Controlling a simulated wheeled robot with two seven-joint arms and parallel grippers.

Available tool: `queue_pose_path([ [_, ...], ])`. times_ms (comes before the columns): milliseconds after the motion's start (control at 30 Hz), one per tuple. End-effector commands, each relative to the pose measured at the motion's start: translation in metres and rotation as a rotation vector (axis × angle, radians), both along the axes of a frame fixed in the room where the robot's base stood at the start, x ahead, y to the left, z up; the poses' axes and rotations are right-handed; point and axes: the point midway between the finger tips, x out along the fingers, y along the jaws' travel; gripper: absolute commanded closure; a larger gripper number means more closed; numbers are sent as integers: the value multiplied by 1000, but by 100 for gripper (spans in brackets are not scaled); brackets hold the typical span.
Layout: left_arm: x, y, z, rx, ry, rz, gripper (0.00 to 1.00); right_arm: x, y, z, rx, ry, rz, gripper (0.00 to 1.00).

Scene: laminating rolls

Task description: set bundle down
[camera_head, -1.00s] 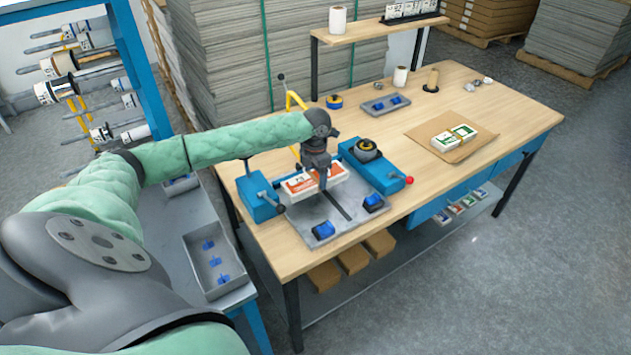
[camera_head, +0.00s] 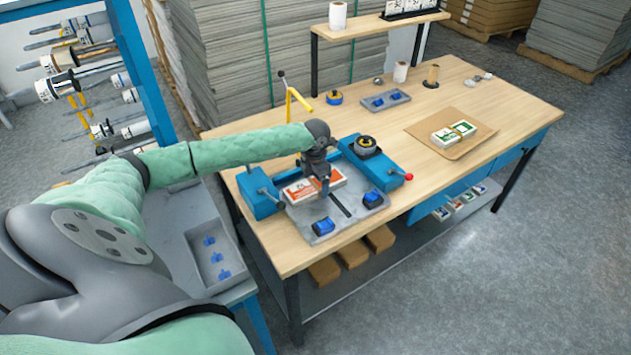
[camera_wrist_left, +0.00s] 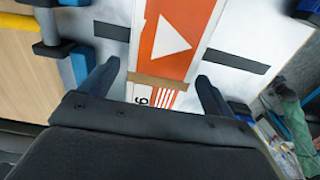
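The white and orange bundle (camera_head: 299,189) lies on the grey plate (camera_head: 349,219) of the blue fixture on the table. In the left wrist view it shows as an orange and white stack (camera_wrist_left: 175,40) with a brown band around it. My left gripper (camera_head: 324,190) points down over the bundle. In the left wrist view its fingers (camera_wrist_left: 158,78) are spread on either side of the bundle, with a visible gap at the left finger. The underside of the bundle is hidden. My right gripper is not in view.
Blue blocks with levers (camera_head: 258,195) and a black-topped unit (camera_head: 367,147) flank the plate. Blue clamps (camera_head: 323,227) sit at its front. A green and white bundle (camera_head: 453,133) lies on brown card (camera_head: 470,143) at the right. Bare tabletop lies between.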

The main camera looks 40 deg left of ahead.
Motion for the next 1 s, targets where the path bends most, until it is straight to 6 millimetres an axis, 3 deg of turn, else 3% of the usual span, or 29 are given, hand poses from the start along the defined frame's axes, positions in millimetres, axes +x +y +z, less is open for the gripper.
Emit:
queue_pose_path([
  [367, 1, 1, 8, 1, -1, 0, 11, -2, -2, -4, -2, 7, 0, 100],
  [533, 1, 1, 33, 1, -4, -1, 11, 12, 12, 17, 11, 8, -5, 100],
  [800, 1, 0, 85, 0, -3, -1, 11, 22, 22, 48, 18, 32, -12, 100],
  [1000, 1, 0, 112, -1, -2, 0, 11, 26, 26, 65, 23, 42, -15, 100],
])
